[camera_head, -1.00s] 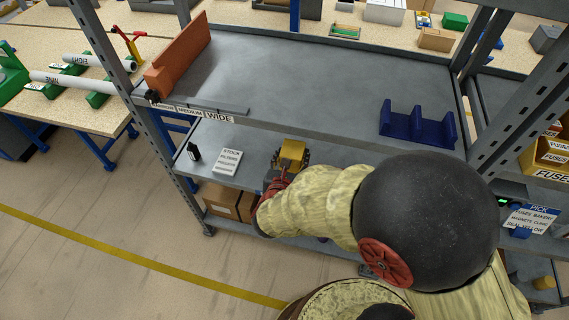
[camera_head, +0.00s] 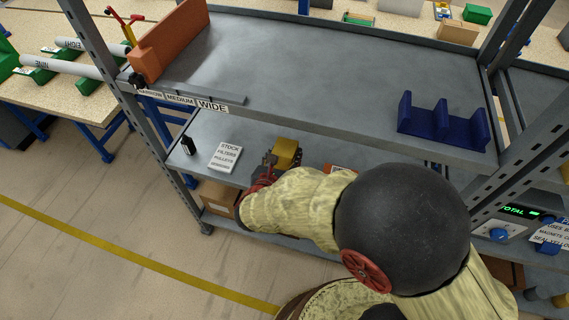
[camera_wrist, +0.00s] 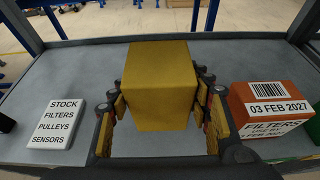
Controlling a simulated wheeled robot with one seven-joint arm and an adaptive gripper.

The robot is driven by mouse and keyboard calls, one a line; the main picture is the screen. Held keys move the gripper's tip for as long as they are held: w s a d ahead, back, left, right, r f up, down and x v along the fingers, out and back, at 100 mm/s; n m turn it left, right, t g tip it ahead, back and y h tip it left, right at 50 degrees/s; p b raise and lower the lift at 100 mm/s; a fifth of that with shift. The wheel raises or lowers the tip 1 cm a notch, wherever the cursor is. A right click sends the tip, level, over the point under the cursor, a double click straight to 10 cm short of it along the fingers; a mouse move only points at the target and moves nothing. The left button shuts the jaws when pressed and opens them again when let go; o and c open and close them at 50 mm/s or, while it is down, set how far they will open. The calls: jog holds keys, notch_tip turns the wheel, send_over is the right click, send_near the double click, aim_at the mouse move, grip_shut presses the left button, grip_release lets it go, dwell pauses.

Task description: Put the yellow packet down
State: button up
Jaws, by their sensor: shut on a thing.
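The yellow packet (camera_wrist: 160,80) is a plain box-shaped block in the middle of the wrist view. My gripper (camera_wrist: 161,105) is shut on it, with a finger against its left side and one against its right. The packet also shows in the head view (camera_head: 286,153), over the grey lower shelf (camera_head: 212,124). My arm hides part of the gripper there. I cannot tell whether the packet's underside touches the shelf.
A white sign reading STOCK FILTERS PULLEYS SENSORS (camera_wrist: 58,124) stands left of the packet. An orange filters box (camera_wrist: 268,107) dated 03 FEB 2027 sits to its right. The upper shelf (camera_head: 330,75) overhangs, with a blue holder (camera_head: 440,123) on it. A small black item (camera_head: 188,145) is at the left.

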jog(key=w+f+b, duration=0.1)
jog(key=w+f, duration=0.1)
jog(key=w+f+b, duration=0.1)
jog(key=w+f, duration=0.1)
jog(key=f, duration=0.1)
jog(key=shift+w+f, duration=0.1)
jog(key=shift+f, duration=0.15)
jog(key=shift+w+f+b, duration=0.15)
jog(key=shift+f+b, duration=0.5)
jog(key=shift+f, duration=0.2)
jog(key=shift+w+f+b, duration=0.1)
jog(key=shift+f+b, duration=0.55)
jog(key=shift+f, duration=0.15)
jog(key=shift+f, duration=0.15)
jog(key=o, duration=1.2)
